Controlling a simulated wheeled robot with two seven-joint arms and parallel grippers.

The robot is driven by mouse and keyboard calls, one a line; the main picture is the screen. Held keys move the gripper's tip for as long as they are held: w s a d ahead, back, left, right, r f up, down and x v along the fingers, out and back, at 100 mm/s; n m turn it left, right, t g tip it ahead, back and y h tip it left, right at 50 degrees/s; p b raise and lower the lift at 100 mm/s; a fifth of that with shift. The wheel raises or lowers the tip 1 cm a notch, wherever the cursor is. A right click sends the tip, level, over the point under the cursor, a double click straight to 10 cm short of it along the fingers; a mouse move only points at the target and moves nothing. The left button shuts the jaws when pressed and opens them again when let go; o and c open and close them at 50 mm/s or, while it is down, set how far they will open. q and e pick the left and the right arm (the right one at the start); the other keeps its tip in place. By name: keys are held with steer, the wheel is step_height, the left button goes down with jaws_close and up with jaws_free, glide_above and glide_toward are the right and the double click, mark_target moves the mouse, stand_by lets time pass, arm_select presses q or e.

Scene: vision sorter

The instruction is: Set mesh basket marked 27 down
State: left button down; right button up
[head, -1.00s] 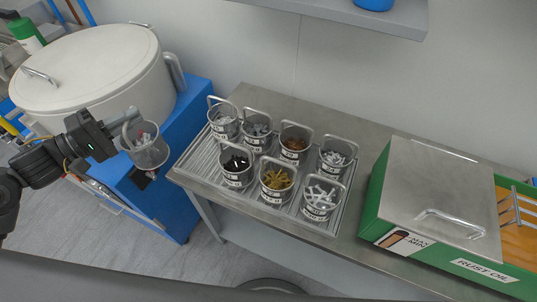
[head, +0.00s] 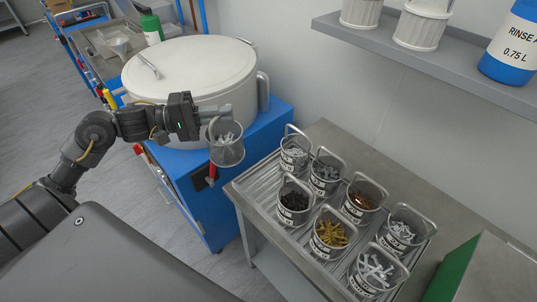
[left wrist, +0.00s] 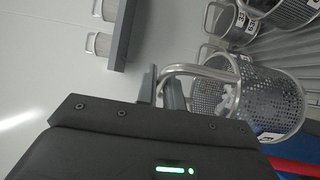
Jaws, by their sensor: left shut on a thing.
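My left gripper (head: 212,118) is shut on the handle of a mesh basket (head: 226,152), which hangs with pale small parts inside. The basket is held in the air in front of the white drum, left of the draining tray (head: 262,218). In the left wrist view the gripper (left wrist: 168,88) grips the wire handle, and the perforated basket (left wrist: 275,95) hangs to its right. I cannot read a number on the held basket. My right gripper is not in view.
Several filled mesh baskets, including one with brass-coloured parts (head: 329,236), crowd the tray on the steel bench. The large white drum (head: 190,75) stands on a blue cabinet (head: 262,130). A shelf (head: 400,58) juts from the wall. A green box (head: 455,275) is at right.

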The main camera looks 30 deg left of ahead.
mark_target(216, 159)
arm_select(q)
steer(key=w+d+f, duration=0.3)
steer(key=d+f, duration=0.6)
steer(key=f, duration=0.2)
steer(key=shift+d, duration=0.4)
steer(key=shift+f, duration=0.1)
steer(key=c, duration=1.5)
jaws_free()
steer(key=shift+f, duration=0.1)
steer(key=b+v, duration=0.1)
steer(key=v, duration=0.9)
steer(key=shift+s+a, duration=0.65)
steer(key=shift+a, duration=0.15)
